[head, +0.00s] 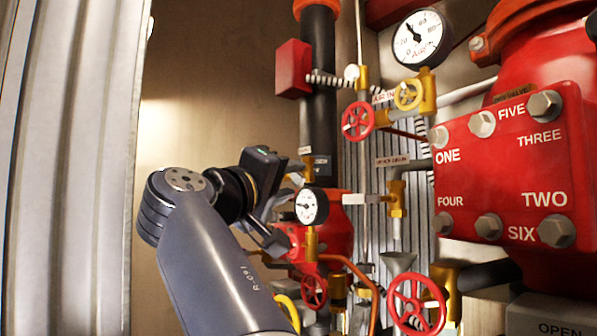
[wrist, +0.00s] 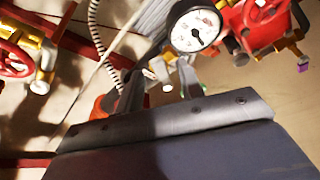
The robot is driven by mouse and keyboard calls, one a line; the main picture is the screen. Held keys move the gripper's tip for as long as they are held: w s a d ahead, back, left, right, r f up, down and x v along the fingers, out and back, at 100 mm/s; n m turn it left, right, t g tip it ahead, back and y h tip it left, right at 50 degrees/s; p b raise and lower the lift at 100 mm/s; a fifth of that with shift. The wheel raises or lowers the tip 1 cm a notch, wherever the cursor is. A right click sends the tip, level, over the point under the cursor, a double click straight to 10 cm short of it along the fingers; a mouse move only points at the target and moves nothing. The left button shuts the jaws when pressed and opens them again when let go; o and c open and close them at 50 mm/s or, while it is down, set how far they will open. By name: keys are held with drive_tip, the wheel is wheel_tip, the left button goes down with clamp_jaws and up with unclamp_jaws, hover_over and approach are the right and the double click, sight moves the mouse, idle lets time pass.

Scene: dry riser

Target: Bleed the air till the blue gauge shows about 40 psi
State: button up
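A large white-faced gauge (head: 421,38) marked AIR is at the top of the head view. Its dark needle points to the upper left; the small figures are hard to read. A smaller white gauge (head: 311,207) sits lower, beside my gripper (head: 283,218). Neither face looks blue. The wrist view shows one white gauge (wrist: 196,27) just beyond the fingers; I cannot read its value. My gripper, also in the wrist view (wrist: 160,82), has its two fingers apart, with nothing clearly held between them. Small fittings lie beyond the fingers. Its body partly hides the pipework behind it.
Red handwheels stand at centre (head: 358,118), low centre (head: 314,291) and lower right (head: 416,303). A red bolted valve cover (head: 505,165) fills the right. A grey corrugated panel (head: 70,170) stands at left.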

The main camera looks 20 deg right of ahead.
sight(297, 179)
drive_tip(key=shift+p+x, duration=0.4)
drive_tip(key=shift+x, duration=1.35)
clamp_jaws()
